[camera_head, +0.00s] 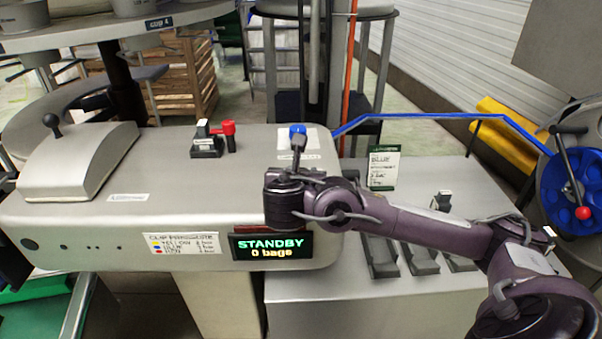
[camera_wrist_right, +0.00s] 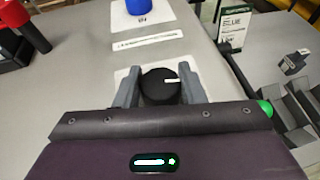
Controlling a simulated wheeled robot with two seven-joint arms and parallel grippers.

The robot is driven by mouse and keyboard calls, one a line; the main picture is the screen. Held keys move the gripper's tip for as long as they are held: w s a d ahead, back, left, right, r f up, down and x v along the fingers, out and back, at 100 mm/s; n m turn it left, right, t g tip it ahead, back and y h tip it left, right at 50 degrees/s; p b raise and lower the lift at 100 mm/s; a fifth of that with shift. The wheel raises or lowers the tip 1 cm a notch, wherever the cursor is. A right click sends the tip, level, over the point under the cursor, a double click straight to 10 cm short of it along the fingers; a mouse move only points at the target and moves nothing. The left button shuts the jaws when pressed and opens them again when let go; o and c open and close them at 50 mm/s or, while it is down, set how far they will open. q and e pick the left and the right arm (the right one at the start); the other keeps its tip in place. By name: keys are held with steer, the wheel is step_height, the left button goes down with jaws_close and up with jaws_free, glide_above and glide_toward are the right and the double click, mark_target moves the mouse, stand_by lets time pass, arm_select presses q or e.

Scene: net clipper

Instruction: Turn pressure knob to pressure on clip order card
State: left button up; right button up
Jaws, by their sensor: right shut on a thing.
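The black pressure knob (camera_wrist_right: 158,90) sits on a pale plate on the machine top, with a white pointer mark toward the right in the right wrist view. My right gripper (camera_head: 290,180) is shut on it, with one grey finger on each side; the gripper hides the knob in the head view. The clip order card (camera_head: 383,168) stands right of the gripper and seems to read BLUE; its smaller print is hard to read. It also shows in the right wrist view (camera_wrist_right: 234,22). A clip pressure label (camera_head: 184,244) on the machine front lists yellow, blue and red.
A display (camera_head: 270,246) reads STANDBY and 0 bags. A red-handled device (camera_head: 209,142) is to the left. Dark trays (camera_head: 420,260) lie beneath my right arm. A blue reel (camera_head: 572,190) is at far right.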

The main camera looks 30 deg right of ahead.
steer(key=shift+f, duration=0.1)
steer(key=o, duration=1)
steer(key=v, duration=0.6)
steer(key=shift+s+a+r+p, duration=0.2)
steer(key=shift+a+r+p, duration=0.05)
steer(key=shift+p, duration=0.1)
steer(key=shift+s+a+r, duration=0.15)
steer(key=shift+s+a, duration=0.15)
steer(key=shift+s, duration=0.05)
arm_select(q)
steer(key=shift+s+a, duration=0.1)
steer(key=shift+s, duration=0.35)
